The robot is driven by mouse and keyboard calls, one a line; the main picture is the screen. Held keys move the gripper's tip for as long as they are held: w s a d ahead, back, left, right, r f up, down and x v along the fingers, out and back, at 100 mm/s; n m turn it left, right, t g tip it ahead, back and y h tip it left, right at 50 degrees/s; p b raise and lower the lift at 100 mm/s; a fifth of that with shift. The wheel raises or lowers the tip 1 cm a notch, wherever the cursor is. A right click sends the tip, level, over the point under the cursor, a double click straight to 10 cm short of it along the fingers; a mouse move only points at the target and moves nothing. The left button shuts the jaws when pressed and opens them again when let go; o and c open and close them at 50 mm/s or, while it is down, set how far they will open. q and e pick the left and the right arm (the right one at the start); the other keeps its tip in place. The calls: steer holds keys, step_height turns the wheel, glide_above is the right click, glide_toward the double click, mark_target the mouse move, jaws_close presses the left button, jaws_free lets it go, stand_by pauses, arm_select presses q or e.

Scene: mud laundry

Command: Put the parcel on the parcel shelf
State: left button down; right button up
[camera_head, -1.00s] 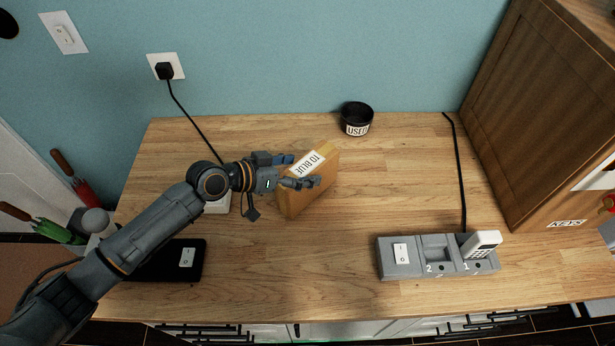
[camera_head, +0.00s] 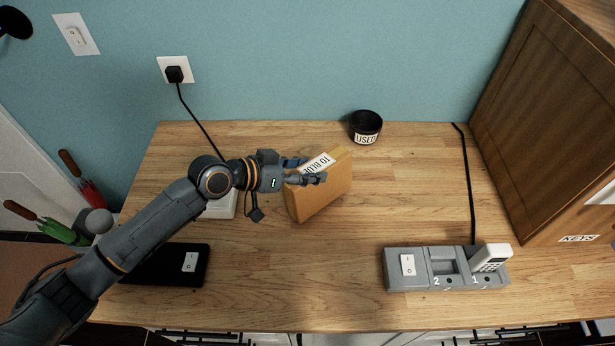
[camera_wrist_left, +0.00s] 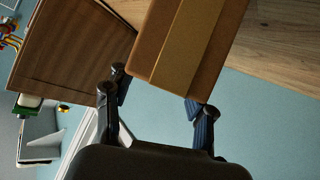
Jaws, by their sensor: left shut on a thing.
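The parcel (camera_head: 322,195) is a brown box with a white label reading "TO BLUE", partly covered by a finger. It is over the middle of the wooden counter in the head view; I cannot tell whether it touches the wood. My left gripper (camera_head: 305,170) is shut on its upper end, with a finger on either side. In the left wrist view the parcel (camera_wrist_left: 185,40) shows a lighter tape band and sits between the fingers of the gripper (camera_wrist_left: 160,98). My right gripper is not in view. I cannot make out a parcel shelf.
A black cup labelled "USED" (camera_head: 365,127) stands at the back of the counter (camera_head: 300,270). A grey charging dock (camera_head: 420,283) with a white handset (camera_head: 490,258) is at front right. A wooden cabinet (camera_head: 555,110) labelled "KEYS" bounds the right. The front middle is clear.

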arm_select(q)
steer(key=s+r, duration=0.1)
steer(key=r, duration=0.1)
steer(key=s+a+r+b, duration=0.1)
steer(key=s+r, duration=0.1)
steer(key=s+a+r, duration=0.1)
steer(key=r, duration=0.1)
steer(key=shift+s+r, duration=0.25)
steer(key=s+a+r+b, duration=0.3)
steer(key=s+r, duration=0.1)
steer(key=s, duration=0.5)
steer(key=w+a+r+n+t+y+b, duration=0.1)
steer(key=w+a+r+n+t+y, duration=0.1)
steer(key=w+a+n+y, duration=0.3)
steer(key=w+a+r+n+t+y, duration=0.2)
steer(key=w+a+n+t+y, duration=0.2)
steer(key=w+a+n+y, duration=0.2)
steer(key=shift+w+a+r+n+b, duration=0.35)
steer(key=shift+a+n, duration=0.35)
steer(key=shift+a, duration=0.55)
steer(key=shift+s, duration=0.1)
